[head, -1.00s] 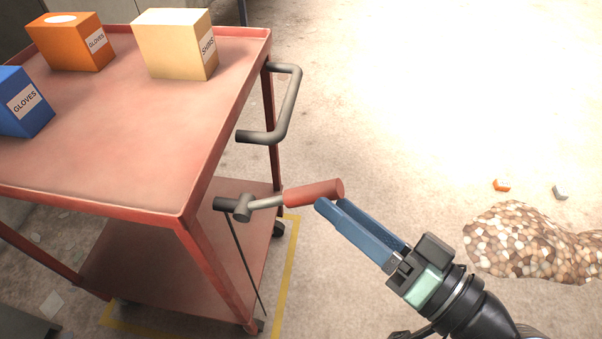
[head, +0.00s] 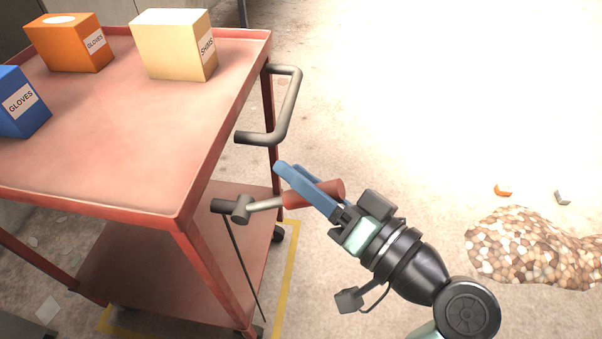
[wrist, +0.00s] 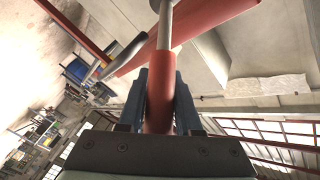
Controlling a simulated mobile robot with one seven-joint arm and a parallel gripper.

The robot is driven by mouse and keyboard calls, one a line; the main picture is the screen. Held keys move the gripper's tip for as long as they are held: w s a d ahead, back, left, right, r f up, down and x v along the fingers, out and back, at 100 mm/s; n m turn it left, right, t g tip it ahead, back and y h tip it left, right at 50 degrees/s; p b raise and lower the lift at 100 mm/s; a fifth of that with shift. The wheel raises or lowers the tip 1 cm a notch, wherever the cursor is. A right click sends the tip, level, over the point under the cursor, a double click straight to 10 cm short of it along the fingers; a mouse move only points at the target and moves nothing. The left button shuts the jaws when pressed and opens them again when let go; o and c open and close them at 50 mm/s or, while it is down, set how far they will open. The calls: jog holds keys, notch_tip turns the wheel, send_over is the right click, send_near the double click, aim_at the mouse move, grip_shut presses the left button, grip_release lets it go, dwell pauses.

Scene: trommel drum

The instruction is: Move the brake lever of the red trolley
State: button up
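The red trolley (head: 120,150) stands at the left in the head view. Its brake lever is a grey rod (head: 264,204) running from a dark pivot on the trolley's near right corner to a red grip (head: 331,190). The lever points right, nearly level. My gripper (head: 287,166) has its blue fingers around the red grip, with the tips past it towards the trolley handle. The fingers look as far apart as before, so it looks open. In the wrist view the red grip (wrist: 160,95) lies between both fingers; any contact is hard to tell.
A grey bent handle (head: 288,105) juts from the trolley just above my fingertips. Boxes of gloves (head: 70,45) and shims (head: 170,45) stand on the top shelf. A stone heap (head: 530,250) lies on the floor at right. The floor beyond is mostly clear.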

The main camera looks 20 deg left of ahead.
grip_shut()
dwell(1.1)
